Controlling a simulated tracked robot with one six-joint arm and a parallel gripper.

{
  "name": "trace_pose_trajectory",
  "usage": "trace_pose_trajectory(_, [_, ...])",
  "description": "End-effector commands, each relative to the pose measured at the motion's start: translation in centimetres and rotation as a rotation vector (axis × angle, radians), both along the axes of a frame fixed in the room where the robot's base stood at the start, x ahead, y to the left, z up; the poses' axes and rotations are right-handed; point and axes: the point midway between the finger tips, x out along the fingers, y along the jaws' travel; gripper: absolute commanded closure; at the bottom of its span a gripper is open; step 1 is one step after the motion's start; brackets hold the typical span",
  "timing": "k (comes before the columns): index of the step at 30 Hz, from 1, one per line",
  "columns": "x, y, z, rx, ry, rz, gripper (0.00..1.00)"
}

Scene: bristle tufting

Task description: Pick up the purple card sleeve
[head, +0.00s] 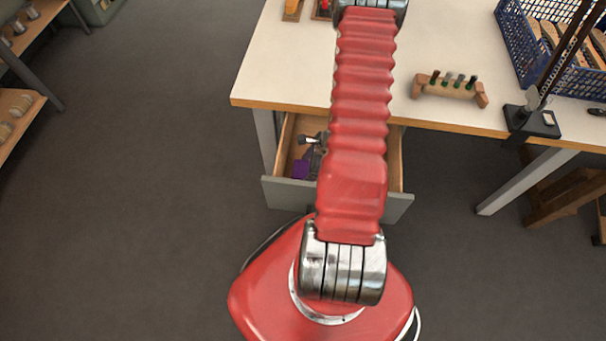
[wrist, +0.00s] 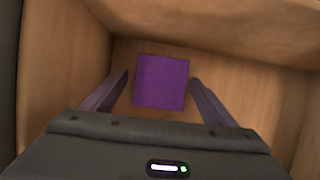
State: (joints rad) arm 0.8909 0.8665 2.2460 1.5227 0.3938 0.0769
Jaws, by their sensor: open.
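The purple card sleeve (wrist: 161,82) lies flat on the floor of a wooden drawer in the wrist view. In the head view a purple patch of it (head: 301,169) shows inside the open drawer, at the left. My gripper (wrist: 160,84) is open and empty, with one finger to the left of the sleeve and one to the right, apart from it in the picture. How far the fingertips are above the sleeve I cannot tell. In the head view, the gripper (head: 313,141) shows small and dark in the drawer, and my arm hides the drawer's middle.
The drawer (head: 285,192) is pulled out under the white workbench (head: 275,75), whose wooden edge overhangs it. Drawer walls stand close around the gripper. A wooden block with several tufts (head: 449,86) and a blue crate (head: 512,40) stand on the bench. Grey floor at left is clear.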

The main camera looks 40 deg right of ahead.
Motion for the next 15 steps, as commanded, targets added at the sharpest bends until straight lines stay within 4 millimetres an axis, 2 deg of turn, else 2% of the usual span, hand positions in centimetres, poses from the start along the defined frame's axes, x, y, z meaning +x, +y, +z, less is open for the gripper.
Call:
trace_pose_trajectory(6, [0.39,0.26,-1.20,0.000,0.001,-0.001,0.20])
trace_pose_trajectory(15, [0.39,0.26,-1.21,-0.001,0.000,-0.001,0.20])
